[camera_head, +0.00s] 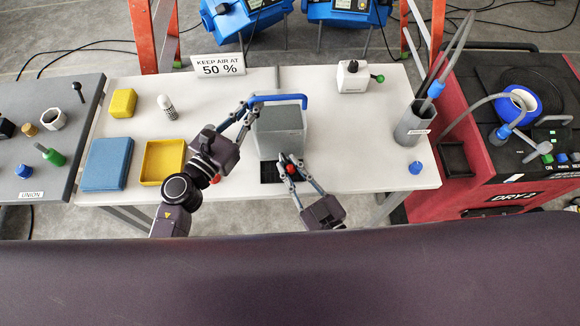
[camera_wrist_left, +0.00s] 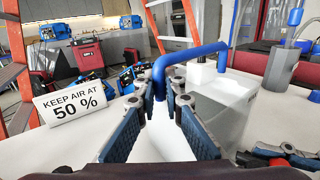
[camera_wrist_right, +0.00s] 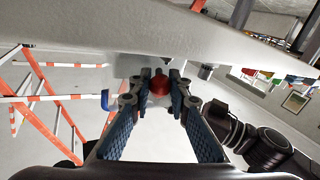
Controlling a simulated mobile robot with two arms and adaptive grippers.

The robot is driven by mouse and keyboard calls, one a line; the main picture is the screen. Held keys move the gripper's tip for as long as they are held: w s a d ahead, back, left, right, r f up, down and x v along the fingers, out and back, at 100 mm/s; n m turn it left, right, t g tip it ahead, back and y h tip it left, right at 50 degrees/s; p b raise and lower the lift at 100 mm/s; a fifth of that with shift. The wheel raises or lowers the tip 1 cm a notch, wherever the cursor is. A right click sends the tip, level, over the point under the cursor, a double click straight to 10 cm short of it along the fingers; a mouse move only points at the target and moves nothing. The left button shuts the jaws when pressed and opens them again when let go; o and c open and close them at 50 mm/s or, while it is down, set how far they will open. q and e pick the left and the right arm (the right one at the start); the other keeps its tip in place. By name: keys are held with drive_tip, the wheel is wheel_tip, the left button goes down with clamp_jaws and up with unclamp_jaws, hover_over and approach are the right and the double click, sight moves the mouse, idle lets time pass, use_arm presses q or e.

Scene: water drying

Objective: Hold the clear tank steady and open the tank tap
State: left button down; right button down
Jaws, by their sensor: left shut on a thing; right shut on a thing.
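The clear tank (camera_head: 281,132), a see-through grey box, stands upright on the white table. It also shows in the left wrist view (camera_wrist_left: 222,112). A blue handle (camera_head: 280,98) arches over its far side. My left gripper (camera_head: 248,110) is shut on the left leg of this handle (camera_wrist_left: 192,52). My right gripper (camera_head: 287,164) is at the near face of the tank, shut on the red tap (camera_wrist_right: 159,85). The fingers hide part of the tap in the head view, so its exact turn cannot be told.
A red machine (camera_head: 490,190) stands at right.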

drive_tip(key=shift+w+d+n+g+y, duration=0.2)
drive_tip(key=shift+n+g+y, duration=0.25)
drive_tip(key=shift+y, duration=0.2)
drive_tip(key=shift+w+d+n+g+y, duration=0.1)
drive_tip(key=shift+d+n+g+y, duration=0.1)
drive_tip(key=shift+n+g+y, duration=0.3)
drive_tip(key=shift+s, duration=0.1)
drive_tip(key=c, duration=1.8)
unclamp_jaws()
drive_tip(key=shift+d, duration=0.1)
drive_tip(key=v, duration=1.2)
drive_tip(key=shift+f, duration=0.3)
